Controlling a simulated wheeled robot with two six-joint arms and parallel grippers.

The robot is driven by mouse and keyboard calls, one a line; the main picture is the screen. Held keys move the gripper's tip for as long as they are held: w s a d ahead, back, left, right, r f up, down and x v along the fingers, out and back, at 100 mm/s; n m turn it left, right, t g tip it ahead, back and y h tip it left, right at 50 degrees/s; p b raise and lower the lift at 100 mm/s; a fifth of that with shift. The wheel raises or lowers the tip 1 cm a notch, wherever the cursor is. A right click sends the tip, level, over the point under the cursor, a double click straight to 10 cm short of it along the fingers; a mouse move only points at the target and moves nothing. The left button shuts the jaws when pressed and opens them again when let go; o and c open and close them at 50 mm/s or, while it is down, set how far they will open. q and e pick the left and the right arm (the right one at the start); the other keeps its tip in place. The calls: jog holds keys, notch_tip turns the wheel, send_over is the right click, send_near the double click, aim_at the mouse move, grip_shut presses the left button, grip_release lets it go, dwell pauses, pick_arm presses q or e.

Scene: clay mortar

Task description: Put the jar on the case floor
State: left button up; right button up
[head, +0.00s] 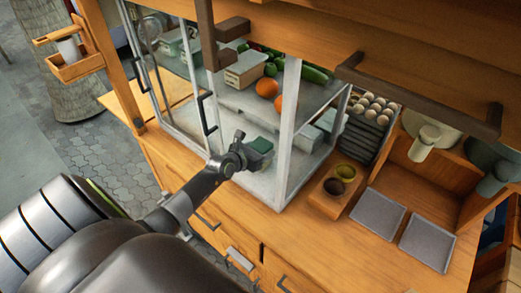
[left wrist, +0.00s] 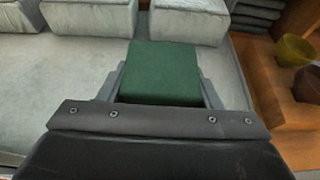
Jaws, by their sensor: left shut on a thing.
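The jar shows a square dark green lid in the head view (head: 261,145) and fills the middle of the left wrist view (left wrist: 162,73). My left gripper (head: 246,157) is shut on it. The display case has clear panes and a pale frame (head: 291,120). The jar is at the case's open front, with the pale case floor (head: 264,186) below and around it; the floor also shows in the left wrist view (left wrist: 55,82). I cannot tell if the jar touches the floor. My right gripper is not in view.
Pale boxes (left wrist: 188,18) stand farther back on the case floor. Oranges (head: 267,88) and green vegetables (head: 314,74) lie on the shelf above. A frame post stands right of the jar. Outside are a two-cup wooden holder (head: 325,202), grey trays (head: 378,214) and egg trays (head: 365,135).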

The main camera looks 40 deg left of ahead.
pick_arm(q)
jog(key=o, duration=1)
jog(key=shift+f, duration=0.1)
jog(key=shift+o, duration=0.7)
jog(key=shift+s+r, duration=0.15)
jog(key=shift+r, duration=0.05)
jog(key=shift+s+r, duration=0.15)
jog(key=shift+s, duration=0.25)
jog(key=d+p+v, duration=0.1)
jog(key=v, duration=1)
jog(key=shift+a+p, duration=0.3)
jog(key=shift+a, duration=0.15)
